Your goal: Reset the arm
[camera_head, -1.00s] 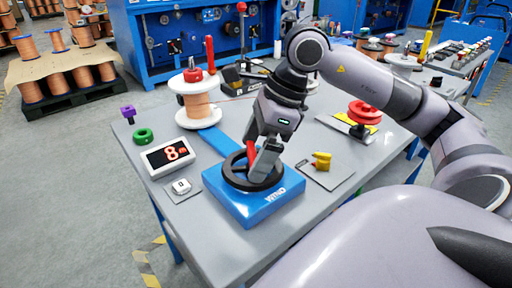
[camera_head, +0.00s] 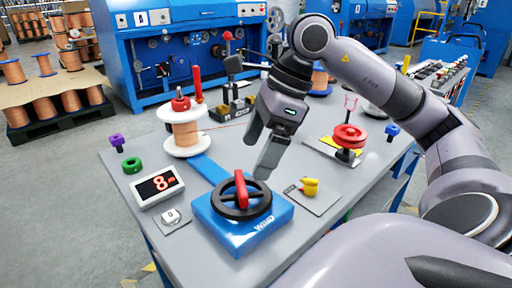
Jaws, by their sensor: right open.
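My right gripper (camera_head: 262,152) is open and empty. It hangs above the table, just behind and slightly right of the blue winder box (camera_head: 240,238) marked "WIND". On the box lies a black handwheel (camera_head: 228,212) with a red handle (camera_head: 241,190) standing up from it. The fingers look clear of the red handle, with one fingertip close to the wheel's right rim in the picture. My right arm (camera_head: 380,85) reaches in from the right. My left gripper is out of view.
A copper spool (camera_head: 185,134) with white flanges stands behind the winder. A display (camera_head: 157,187) reading 8 and a small white button (camera_head: 171,217) lie left of it. A yellow part (camera_head: 310,187) and a red pulley (camera_head: 349,136) stand to the right. Grey tabletop (camera_head: 305,225) is bare at front right.

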